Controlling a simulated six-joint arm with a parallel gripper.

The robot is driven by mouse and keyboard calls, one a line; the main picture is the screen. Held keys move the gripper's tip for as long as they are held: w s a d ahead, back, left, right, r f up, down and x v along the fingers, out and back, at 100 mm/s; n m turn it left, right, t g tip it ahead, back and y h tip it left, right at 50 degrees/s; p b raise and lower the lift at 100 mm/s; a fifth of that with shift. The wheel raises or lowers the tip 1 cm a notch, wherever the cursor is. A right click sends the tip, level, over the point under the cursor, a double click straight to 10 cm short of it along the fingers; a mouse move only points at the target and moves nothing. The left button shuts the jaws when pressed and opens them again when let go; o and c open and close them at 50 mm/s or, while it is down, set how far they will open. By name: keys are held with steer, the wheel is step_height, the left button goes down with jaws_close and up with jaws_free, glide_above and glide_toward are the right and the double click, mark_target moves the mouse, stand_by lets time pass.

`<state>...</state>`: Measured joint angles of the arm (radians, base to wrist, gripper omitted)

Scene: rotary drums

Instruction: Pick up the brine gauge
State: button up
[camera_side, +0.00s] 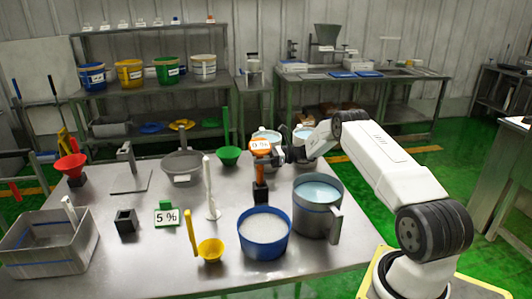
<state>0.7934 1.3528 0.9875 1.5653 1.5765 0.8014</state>
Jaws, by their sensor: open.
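An orange upright piece with a white sign on its top (260,165), which seems to be the brine gauge, stands in a black block (260,191) on the metal table. The sign reads roughly "0 %". My gripper (274,156) is at the upper part of this piece, on its right side. Its jaws are open; the fingers are small and dark here, and I cannot tell whether they are around the piece or beside it.
A metal jug (318,222) and a blue tub of white grains (264,236) stand close in front. A white upright stick (208,185), a green "5 %" sign (166,216) and an empty black block (126,221) are to the left. Pails (267,136) stand behind.

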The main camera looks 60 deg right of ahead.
mark_target(260, 144)
jaws_close()
steer(key=shift+r, duration=0.1)
stand_by(0.3)
steer(key=shift+r, duration=5.05)
